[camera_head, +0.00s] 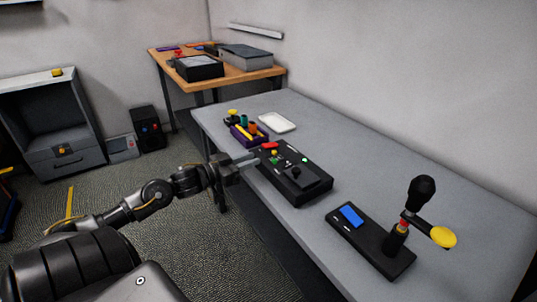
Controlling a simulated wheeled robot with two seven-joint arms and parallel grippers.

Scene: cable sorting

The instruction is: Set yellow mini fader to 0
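A black control box (312,194) lies on the grey table and carries small coloured controls. A small yellow control (275,153) shows near its far left end, close to a red one. It may be the yellow mini fader, but it is too small to read its setting. My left gripper (246,159) reaches in from the left, with its fingers at the box's left edge near these controls. Whether it touches anything, and how far apart its fingers are, cannot be told. My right gripper is out of view.
A black device (372,240) with a blue screen, a black-knobbed lever and a yellow knob (443,237) stands nearer on the table. A purple holder (246,138) and a white tray (277,122) lie behind the box. The table (350,165) is clear toward the wall.

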